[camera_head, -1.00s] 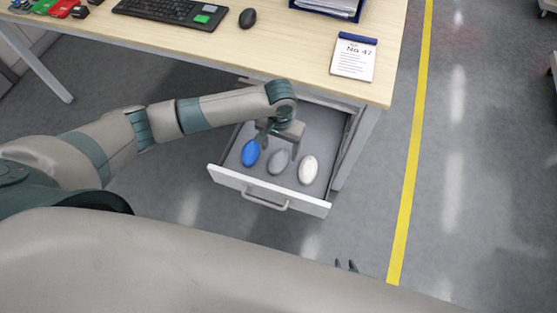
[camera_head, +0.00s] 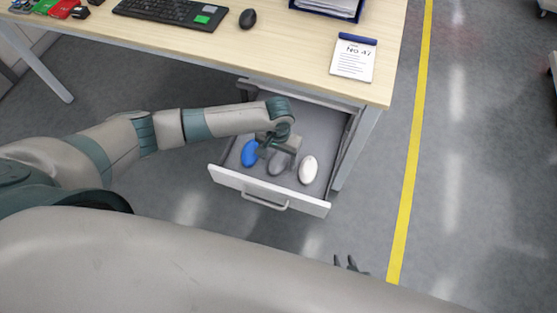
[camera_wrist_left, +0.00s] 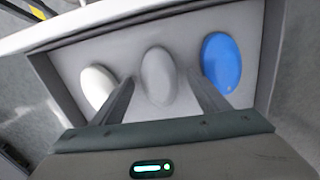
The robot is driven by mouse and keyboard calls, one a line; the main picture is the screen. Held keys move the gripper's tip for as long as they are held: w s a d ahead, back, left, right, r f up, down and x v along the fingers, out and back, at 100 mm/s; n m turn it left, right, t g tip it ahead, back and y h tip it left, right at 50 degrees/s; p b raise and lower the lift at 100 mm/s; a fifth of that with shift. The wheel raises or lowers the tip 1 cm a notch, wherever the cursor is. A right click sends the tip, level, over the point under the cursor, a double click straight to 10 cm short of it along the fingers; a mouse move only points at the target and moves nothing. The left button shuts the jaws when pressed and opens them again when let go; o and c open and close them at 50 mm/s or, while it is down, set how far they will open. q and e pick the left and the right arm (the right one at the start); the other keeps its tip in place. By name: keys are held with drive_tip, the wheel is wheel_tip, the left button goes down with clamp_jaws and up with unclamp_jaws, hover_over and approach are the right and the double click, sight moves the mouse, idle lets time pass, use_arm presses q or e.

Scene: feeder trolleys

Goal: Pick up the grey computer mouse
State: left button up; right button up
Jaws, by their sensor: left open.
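The grey computer mouse (camera_head: 278,168) lies in the open drawer (camera_head: 236,178), between a blue mouse (camera_head: 249,153) and a white mouse (camera_head: 308,170). In the left wrist view the grey mouse (camera_wrist_left: 158,76) lies ahead of and between the two fingers of my left gripper (camera_wrist_left: 160,88), which is open and empty. The white mouse (camera_wrist_left: 98,86) is outside one finger and the blue mouse (camera_wrist_left: 221,62) outside the other. In the head view my left gripper (camera_head: 276,155) is over the drawer and partly hides the grey mouse. My right gripper (camera_head: 345,263) shows only its fingertips at the lower edge.
The desk (camera_head: 290,60) stands above and behind the drawer. On it are a keyboard (camera_head: 165,10), a black mouse (camera_head: 248,18), a notepad (camera_head: 354,60) and a blue tray with papers (camera_head: 330,8). The drawer's front panel and side walls surround the mice closely.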

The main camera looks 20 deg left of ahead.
use_arm(q)
drive_tip(key=shift+c, duration=0.4)
use_arm(e)
drive_tip(key=shift+s, duration=0.15)
use_arm(q)
drive_tip(key=c, duration=1)
drive_tip(key=shift+c, duration=0.5)
use_arm(e)
drive_tip(key=shift+s+f, duration=0.15)
drive_tip(key=shift+s, duration=0.35)
use_arm(q)
drive_tip(key=shift+r, duration=0.1)
use_arm(e)
drive_tip(key=shift+w, duration=0.2)
